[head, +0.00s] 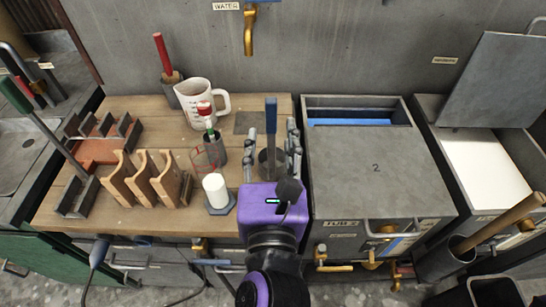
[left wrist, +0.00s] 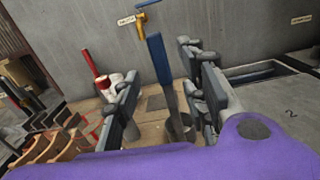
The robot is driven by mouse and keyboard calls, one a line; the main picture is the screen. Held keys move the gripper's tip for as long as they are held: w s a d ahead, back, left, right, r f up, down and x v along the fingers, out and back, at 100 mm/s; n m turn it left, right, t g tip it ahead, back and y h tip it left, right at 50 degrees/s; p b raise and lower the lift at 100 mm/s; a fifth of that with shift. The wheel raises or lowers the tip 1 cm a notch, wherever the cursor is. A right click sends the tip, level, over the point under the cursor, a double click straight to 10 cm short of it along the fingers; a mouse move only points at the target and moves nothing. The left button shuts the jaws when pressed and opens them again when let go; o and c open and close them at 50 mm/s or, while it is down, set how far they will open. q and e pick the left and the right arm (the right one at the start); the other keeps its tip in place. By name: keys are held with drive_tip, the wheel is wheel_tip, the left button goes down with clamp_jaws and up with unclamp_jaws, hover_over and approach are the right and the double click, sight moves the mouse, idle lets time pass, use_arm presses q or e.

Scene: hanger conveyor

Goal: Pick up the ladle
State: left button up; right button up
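A ladle (head: 271,112) with a blue handle stands upright in a grey round holder (head: 264,166) at the right end of the wooden table. Its lower end is hidden in the holder. My left gripper (head: 271,135) is open, with one finger on each side of the ladle and gaps to both sides. In the left wrist view the blue handle of the ladle (left wrist: 158,58) rises between the open fingers, apart from both. How far the fingertips reach past the handle is hard to tell. My right gripper is not in view.
A white measuring jug (head: 195,110), a red-handled tool (head: 161,55) and a white cylinder (head: 215,188) stand left of the gripper. Wooden racks (head: 145,180) are further left. A lidded grey tub (head: 375,175) is close on the right. A brass tap (head: 249,32) hangs above.

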sight(271, 120)
use_arm(q)
drive_tip(key=shift+w+d, duration=0.1)
drive_tip(key=shift+w, duration=0.05)
drive_tip(key=shift+w+r, duration=0.15)
drive_tip(key=shift+w, duration=0.15)
drive_tip(key=w+p, duration=0.1)
drive_tip(key=w, duration=0.3)
drive_tip(key=shift+w+p, duration=0.25)
drive_tip(key=shift+p, duration=0.15)
drive_tip(key=shift+w, duration=1)
drive_tip(key=shift+w+f, duration=0.15)
drive_tip(key=shift+f, duration=0.1)
clamp_jaws()
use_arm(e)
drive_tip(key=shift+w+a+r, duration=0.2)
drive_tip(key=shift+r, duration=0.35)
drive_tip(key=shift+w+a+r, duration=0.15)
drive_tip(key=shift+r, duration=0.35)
